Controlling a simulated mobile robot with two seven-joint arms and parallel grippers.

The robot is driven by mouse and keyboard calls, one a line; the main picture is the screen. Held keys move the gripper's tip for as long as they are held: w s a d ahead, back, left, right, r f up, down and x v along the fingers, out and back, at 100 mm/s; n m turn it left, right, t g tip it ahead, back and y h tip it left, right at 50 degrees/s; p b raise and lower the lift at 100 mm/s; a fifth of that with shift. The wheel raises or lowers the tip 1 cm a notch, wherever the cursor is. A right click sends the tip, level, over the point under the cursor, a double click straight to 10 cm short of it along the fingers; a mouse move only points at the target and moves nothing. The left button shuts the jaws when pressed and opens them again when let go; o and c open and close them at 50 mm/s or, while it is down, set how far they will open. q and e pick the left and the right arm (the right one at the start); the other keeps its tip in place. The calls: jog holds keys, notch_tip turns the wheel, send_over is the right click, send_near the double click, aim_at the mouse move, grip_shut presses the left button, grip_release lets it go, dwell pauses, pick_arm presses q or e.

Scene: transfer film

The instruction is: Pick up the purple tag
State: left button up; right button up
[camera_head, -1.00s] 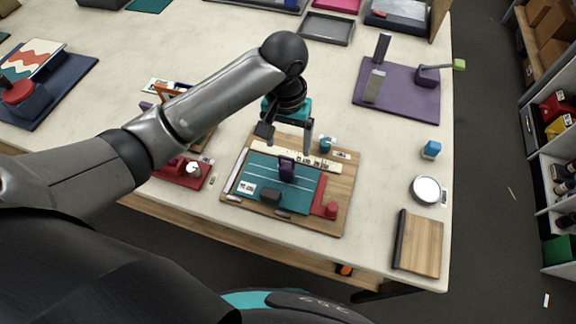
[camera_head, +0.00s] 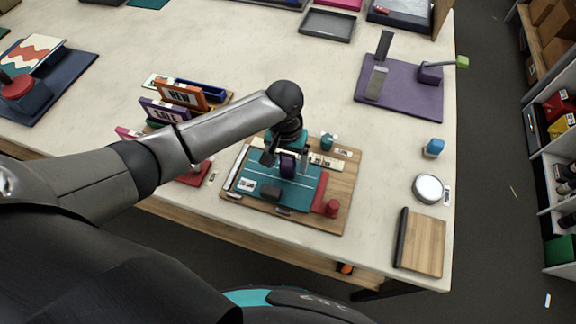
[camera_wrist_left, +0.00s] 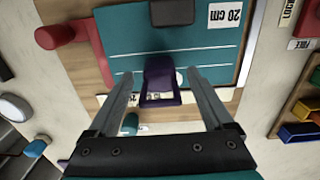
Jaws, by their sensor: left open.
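A small purple piece (camera_head: 288,167), which looks like the purple tag, stands on the teal board (camera_head: 304,192) of the wooden work tray (camera_head: 342,190). In the left wrist view the purple tag (camera_wrist_left: 160,84) shows between the two fingers, with a gap on each side. My left gripper (camera_head: 286,160) is open and empty, its fingers straddling the tag from above. Whether the fingertips reach down beside it is hard to tell. My right gripper is not in view.
Orange and purple signs (camera_head: 163,110) stand to the left. A purple mat with upright grey pieces (camera_head: 415,97) lies at the right.

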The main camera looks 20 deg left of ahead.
pick_arm(q)
grip_shut()
dwell(0.6)
jog(key=shift+r, duration=0.1)
notch_tip(320, 180, up, 20)
jog(key=p, duration=0.2)
jog(key=shift+p, duration=0.3)
